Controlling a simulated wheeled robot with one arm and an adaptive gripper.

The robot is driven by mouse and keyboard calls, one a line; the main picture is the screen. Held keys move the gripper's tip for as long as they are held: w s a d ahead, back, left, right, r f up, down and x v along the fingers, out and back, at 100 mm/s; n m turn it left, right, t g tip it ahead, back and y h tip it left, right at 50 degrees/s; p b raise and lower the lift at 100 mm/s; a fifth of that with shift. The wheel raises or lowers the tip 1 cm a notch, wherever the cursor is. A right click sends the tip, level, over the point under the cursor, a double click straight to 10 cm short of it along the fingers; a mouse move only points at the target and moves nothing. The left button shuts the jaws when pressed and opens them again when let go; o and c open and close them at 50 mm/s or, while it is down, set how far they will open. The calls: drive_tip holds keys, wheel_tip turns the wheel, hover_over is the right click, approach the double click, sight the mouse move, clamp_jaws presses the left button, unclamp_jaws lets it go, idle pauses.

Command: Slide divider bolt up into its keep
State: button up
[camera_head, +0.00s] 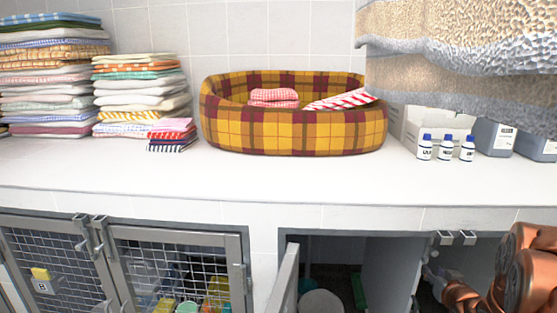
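A pale divider panel (390,272) stands upright inside the open kennel at the lower right. I cannot make out the divider bolt or its keep; that area is small and partly behind my arm. My copper-coloured arm comes in from the lower right edge. My gripper (428,277) appears to be at the arm's left end, low beside the divider panel. Its fingers are not clear, so I cannot tell whether it is open, shut or touching anything.
Two metal brackets (456,238) sit under the counter edge above my arm. An open door (285,283) stands left of the kennel opening. Closed mesh doors (180,265) are at the left. The counter (270,185) holds towel stacks (50,80), a plaid bed (295,135) and small bottles (446,150).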

drive_tip(key=s+a+r+n+g+y, duration=0.1)
drive_tip(key=s+a+g, duration=0.65)
drive_tip(key=s, duration=0.65)
drive_tip(key=s+a+r+n+g, duration=0.1)
drive_tip(key=s+a+g, duration=0.3)
drive_tip(key=s+a, duration=0.8)
drive_tip(key=s+a+r+g+y, duration=0.15)
drive_tip(key=s+a+g, duration=0.45)
drive_tip(key=s, duration=0.9)
wheel_tip(320, 180, up, 17)
drive_tip(key=w+t+p, duration=0.1)
drive_tip(key=p, duration=1.4)
drive_tip(key=shift+t+p, duration=0.35)
drive_tip(key=shift+a, duration=0.1)
